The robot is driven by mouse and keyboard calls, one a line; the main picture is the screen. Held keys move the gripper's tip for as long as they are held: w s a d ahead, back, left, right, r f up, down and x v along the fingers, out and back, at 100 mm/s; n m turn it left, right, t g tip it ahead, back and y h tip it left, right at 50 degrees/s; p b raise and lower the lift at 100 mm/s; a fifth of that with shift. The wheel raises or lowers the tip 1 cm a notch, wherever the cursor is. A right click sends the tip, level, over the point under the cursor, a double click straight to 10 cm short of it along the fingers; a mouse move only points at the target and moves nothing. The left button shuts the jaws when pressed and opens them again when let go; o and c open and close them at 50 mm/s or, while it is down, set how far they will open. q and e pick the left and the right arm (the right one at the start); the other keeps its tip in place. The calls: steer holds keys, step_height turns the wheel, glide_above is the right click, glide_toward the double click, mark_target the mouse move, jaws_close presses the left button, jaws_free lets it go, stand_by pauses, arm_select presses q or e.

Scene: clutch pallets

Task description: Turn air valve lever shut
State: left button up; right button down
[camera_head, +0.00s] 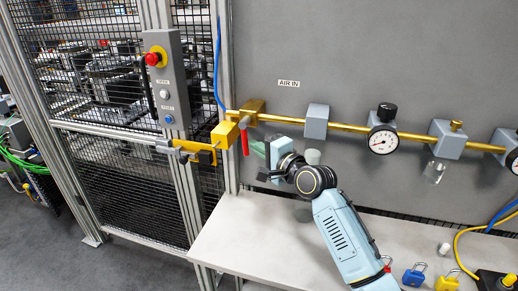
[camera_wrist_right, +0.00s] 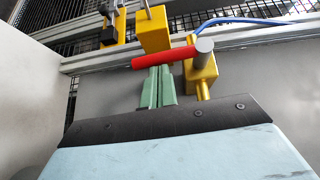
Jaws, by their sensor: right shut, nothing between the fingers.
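The red valve lever (camera_head: 245,143) hangs almost straight down from the brass air valve (camera_head: 252,107), across the line of the brass pipe. In the right wrist view the red lever (camera_wrist_right: 165,58) extends left from a grey round stem (camera_wrist_right: 204,48) in front of the brass valve body (camera_wrist_right: 203,70). My right gripper (camera_head: 257,149) has green fingers, shut and empty, just right of the lever. In the wrist view its fingertips (camera_wrist_right: 159,75) end close beside the lever; I cannot tell whether they touch. My left gripper is not in view.
A grey control box (camera_head: 167,80) with a red emergency button and a yellow door latch (camera_head: 185,148) are on the fence to the left. A pressure gauge (camera_head: 383,139) sits along the pipe. Padlocks (camera_head: 414,275) lie on the bench (camera_head: 240,240), whose left part is clear.

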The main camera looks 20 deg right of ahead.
steer(key=shift+w+a+f+m+t+b, duration=0.15)
steer(key=shift+a+m+t+b, duration=0.15)
steer(key=shift+a+b, duration=0.2)
steer(key=shift+y, duration=0.3)
